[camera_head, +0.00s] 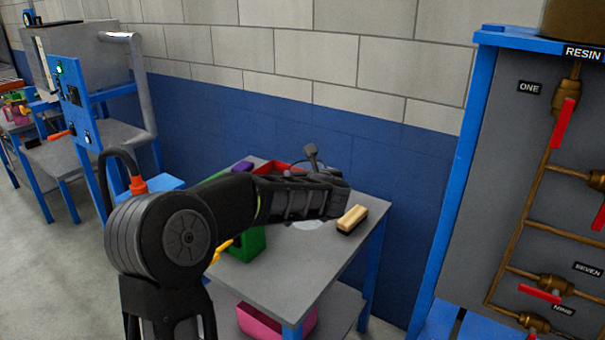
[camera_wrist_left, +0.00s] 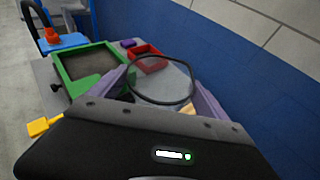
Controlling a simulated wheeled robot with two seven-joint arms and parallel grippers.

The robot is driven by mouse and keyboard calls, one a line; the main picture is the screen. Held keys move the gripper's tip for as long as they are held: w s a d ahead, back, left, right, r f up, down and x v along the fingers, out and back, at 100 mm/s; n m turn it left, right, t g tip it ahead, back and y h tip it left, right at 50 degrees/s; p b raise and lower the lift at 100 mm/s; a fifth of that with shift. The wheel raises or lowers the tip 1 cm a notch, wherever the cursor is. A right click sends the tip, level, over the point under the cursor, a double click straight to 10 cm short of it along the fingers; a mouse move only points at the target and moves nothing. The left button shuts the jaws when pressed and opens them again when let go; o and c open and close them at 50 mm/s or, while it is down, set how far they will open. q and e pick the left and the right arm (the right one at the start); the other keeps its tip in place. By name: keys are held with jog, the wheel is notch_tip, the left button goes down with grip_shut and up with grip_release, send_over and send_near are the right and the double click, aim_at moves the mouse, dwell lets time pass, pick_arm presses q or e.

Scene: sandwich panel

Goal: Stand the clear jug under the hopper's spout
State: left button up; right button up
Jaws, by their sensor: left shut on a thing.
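My left gripper (camera_head: 340,192) is over the grey table (camera_head: 290,275). In the left wrist view its two fingers (camera_wrist_left: 160,95) stand on either side of a clear round vessel with a thin dark rim, the clear jug (camera_wrist_left: 161,103), and are shut on it. The jug's lower part is mostly hidden by the gripper. A green open-topped box (camera_wrist_left: 64,78) with a dark inside and a yellow piece (camera_wrist_left: 42,126) at its side stands on the table, left of the jug. It may be the hopper; its spout is not clear. My right gripper is not in view.
A tan-topped block (camera_head: 351,219) lies near the table's right edge. A red tray (camera_wrist_left: 147,60) and a purple block (camera_wrist_left: 128,43) lie at the back. A pink bin (camera_head: 262,322) sits below. The resin valve panel (camera_head: 500,170) stands right. The front tabletop is clear.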

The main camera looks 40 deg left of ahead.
pick_arm(q)
jog(key=s+d+f+m+t+h+b, duration=0.1)
jog(key=s+d+f+m+h, duration=0.1)
jog(key=d+f, duration=0.6)
jog(key=s+d+f+m+t+h+b, duration=0.1)
jog(key=d+f+m+h, duration=0.3)
jog(key=d+f, duration=0.4)
jog(key=s+d+f+m+t+h, duration=0.2)
jog(key=d+f+h, duration=0.1)
jog(key=d+f, duration=0.5)
jog(key=d, duration=0.3)
jog(key=shift+s+m+h+b, duration=0.35)
jog(key=shift+m+h+b, duration=0.05)
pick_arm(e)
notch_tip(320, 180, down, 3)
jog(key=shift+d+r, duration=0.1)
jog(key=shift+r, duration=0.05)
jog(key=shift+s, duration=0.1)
